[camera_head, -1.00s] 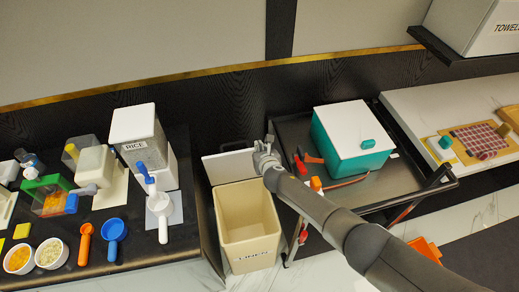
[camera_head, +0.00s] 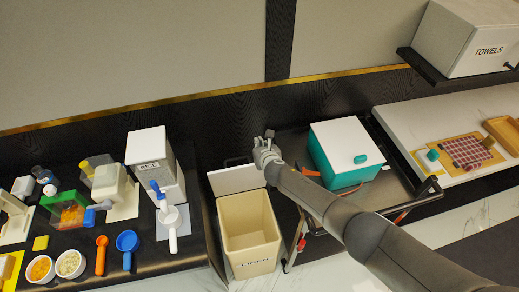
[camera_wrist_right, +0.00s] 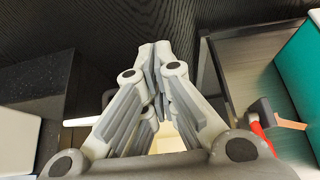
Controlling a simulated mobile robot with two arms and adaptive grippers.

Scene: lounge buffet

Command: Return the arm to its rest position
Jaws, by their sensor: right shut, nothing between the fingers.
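My right arm comes in from the lower right in the head view. Its gripper (camera_head: 265,146) is shut and empty, above the back edge of the linen bin (camera_head: 232,222). In the right wrist view the gripper fingers (camera_wrist_right: 155,75) meet at their tips with nothing between them. The right gripper stands just left of the dark cart (camera_head: 288,148). My left gripper is not in view.
A teal box with a white lid (camera_head: 345,140) sits on the cart, close right of my forearm. A black counter (camera_head: 145,258) with dispensers, scoops and bowls is at left. A towels box (camera_head: 468,40) is on a shelf at upper right.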

